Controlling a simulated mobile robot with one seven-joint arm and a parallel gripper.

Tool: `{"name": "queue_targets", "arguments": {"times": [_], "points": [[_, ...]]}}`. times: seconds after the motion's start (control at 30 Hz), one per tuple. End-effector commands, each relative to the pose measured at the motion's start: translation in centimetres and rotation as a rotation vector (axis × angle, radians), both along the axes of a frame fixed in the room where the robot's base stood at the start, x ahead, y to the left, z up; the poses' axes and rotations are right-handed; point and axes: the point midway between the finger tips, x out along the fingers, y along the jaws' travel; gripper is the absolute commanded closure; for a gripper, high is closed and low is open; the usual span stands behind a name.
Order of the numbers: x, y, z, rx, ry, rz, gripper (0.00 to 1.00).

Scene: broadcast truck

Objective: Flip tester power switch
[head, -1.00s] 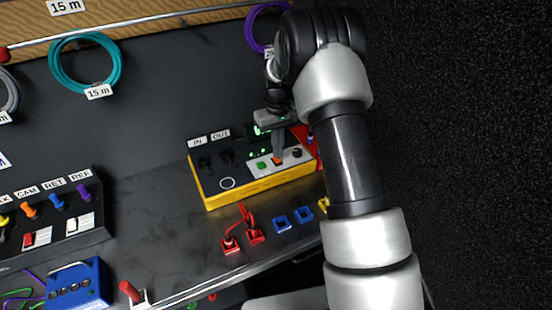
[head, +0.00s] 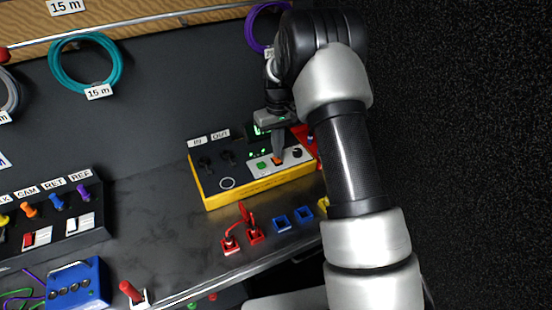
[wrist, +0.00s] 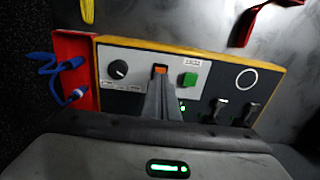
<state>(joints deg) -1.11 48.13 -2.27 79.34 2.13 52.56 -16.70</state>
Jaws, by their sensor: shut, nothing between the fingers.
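The tester (head: 262,188) is a yellow box with a dark top, IN and OUT labels and a light control panel, on the bench under my arm. In the wrist view the tester (wrist: 183,48) shows a black knob (wrist: 118,69), an orange switch (wrist: 160,69) and a green button (wrist: 190,79) on that panel. A small green light glows beside my fingers. My gripper (head: 277,160) points down, its fingers shut and empty. In the wrist view my gripper (wrist: 159,84) has its tips right at the orange switch, partly hiding it; I cannot tell whether they touch.
A red holder (wrist: 76,72) with a blue cable stands against the tester's side. A black connector panel (head: 55,215) and blue box (head: 77,284) are at left.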

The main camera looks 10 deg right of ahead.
Motion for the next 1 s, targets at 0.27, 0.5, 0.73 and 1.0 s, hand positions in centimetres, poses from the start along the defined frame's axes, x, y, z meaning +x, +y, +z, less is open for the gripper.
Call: {"name": "queue_targets", "arguments": {"times": [0.27,0.5,0.73,1.0], "points": [[0.0,0.0,-0.5,0.0,0.0,0.0,1.0],[0.0,0.0,-0.8,0.0,0.0,0.0,1.0],[0.0,0.0,-1.2,0.0,0.0,0.0,1.0],[0.0,0.0,-1.6,0.0,0.0,0.0,1.0]]}}
